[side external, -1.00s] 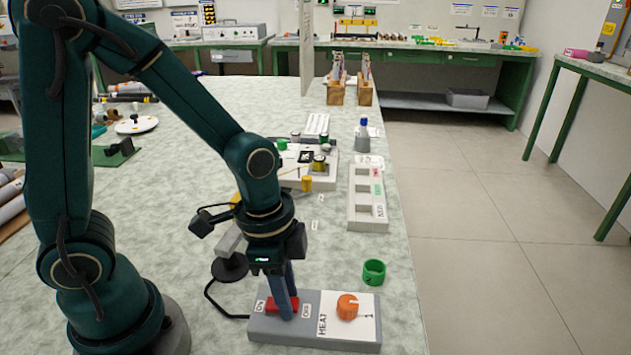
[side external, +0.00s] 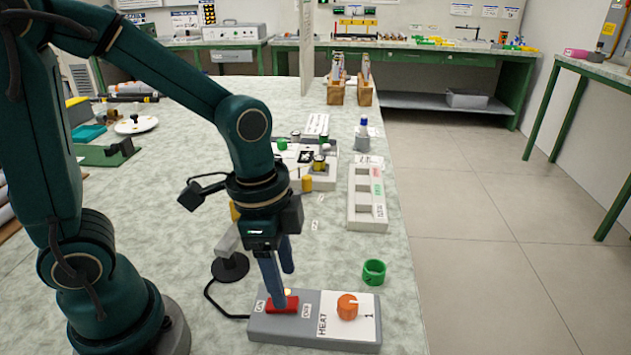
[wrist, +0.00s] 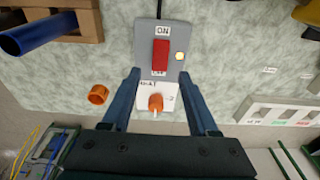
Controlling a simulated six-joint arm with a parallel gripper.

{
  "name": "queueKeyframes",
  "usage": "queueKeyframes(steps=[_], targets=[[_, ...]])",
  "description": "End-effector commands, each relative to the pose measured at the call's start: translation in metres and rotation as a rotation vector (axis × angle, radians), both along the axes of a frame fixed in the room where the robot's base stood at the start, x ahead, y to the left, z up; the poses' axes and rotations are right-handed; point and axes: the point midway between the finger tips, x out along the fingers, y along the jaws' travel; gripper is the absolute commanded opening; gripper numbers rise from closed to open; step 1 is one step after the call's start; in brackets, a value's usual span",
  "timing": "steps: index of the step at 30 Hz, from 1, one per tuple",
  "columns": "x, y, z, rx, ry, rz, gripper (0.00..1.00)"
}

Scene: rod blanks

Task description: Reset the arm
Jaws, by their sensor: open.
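My gripper (side external: 283,289) is over the grey heater box (side external: 262,328), fingers pointing down and apart, with nothing between them. In the side view the nearer finger partly covers the red rocker switch (side external: 291,304). In the wrist view, my gripper (wrist: 159,74) is open, its fingers on either side of the box. The red switch (wrist: 161,54) lies between the words ON and OFF. A small light (wrist: 179,56) beside it glows yellow. The orange knob (side external: 347,307) sits on the white HEAT panel at the box's right end.
A white slotted rack (side external: 367,212) stands farther back. A black cable (side external: 213,302) runs from the box. The table's right edge is close.

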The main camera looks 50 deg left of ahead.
Motion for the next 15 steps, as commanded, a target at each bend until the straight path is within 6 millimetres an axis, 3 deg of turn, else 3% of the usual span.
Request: queueKeyframes(steps=[5,15], targets=[[-0.0008,0.0011,0.0108,0.001,-0.002,0.001,0.60],[-0.0005,0.0018,0.0127,-0.001,-0.006,0.004,0.60]])
